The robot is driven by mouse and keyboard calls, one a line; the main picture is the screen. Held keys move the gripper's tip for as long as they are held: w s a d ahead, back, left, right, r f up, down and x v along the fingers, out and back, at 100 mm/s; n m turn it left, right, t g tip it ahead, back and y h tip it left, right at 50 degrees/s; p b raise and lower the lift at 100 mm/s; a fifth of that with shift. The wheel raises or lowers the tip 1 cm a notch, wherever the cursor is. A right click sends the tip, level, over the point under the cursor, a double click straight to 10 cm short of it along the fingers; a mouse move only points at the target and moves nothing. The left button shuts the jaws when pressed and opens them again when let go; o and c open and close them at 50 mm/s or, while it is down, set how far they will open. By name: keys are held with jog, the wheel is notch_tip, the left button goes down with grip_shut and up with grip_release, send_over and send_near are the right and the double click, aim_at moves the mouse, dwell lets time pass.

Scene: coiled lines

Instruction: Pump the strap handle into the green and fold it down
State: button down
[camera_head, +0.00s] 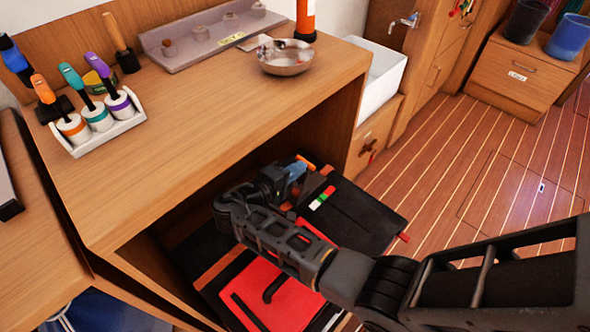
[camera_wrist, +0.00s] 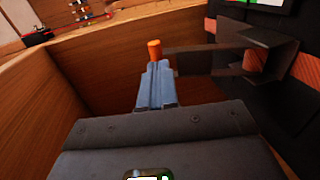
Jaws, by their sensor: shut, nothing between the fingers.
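My gripper (camera_head: 293,174) reaches into the open space under the bench, and its blue fingers (camera_wrist: 155,86) are shut and empty. An orange-tipped dark lever, which looks like the strap handle (camera_wrist: 154,48), shows just past the fingertips; whether they touch it I cannot tell. Its dark bar runs right to a dark bracket (camera_wrist: 268,42) with an orange strap (camera_wrist: 262,64) through it. In the head view the handle's orange end (camera_head: 306,160) shows beside my fingers. A green, white and red indicator (camera_head: 321,198) lies on the black panel just right of my gripper. No pointer is readable on it.
Wooden walls (camera_wrist: 35,110) of the bench close in around my gripper. A red panel (camera_head: 285,300) with dark bars lies below my arm. The bench top (camera_head: 200,115) above carries a metal bowl (camera_head: 286,58) and a bottle rack (camera_head: 100,135). Floor at right is clear.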

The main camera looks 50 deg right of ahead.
jog(key=shift+d+r, duration=0.1)
jog(key=shift+d+r+y+p, duration=0.2)
jog(key=shift+d+y+p, duration=0.5)
jog(key=shift+p, duration=0.45)
jog(key=d+f+y+p, duration=0.1)
jog(key=d+y+p, duration=0.1)
jog(key=y, duration=0.1)
jog(key=d+f+y+p, duration=0.2)
jog(key=d+y, duration=0.1)
jog(key=d+f+y+p, duration=0.1)
jog(key=d+y+p, duration=0.1)
jog(key=d+y, duration=0.1)
jog(key=shift+d+f, duration=0.15)
jog(key=shift+f, duration=0.25)
jog(key=shift+d+f+y, duration=0.35)
jog(key=shift+f+y, duration=0.2)
jog(key=shift+y, duration=0.35)
jog(key=shift+d+f, duration=0.3)
jog(key=shift+f, duration=0.35)
jog(key=shift+s+f, duration=0.1)
jog(key=shift+s, duration=0.05)
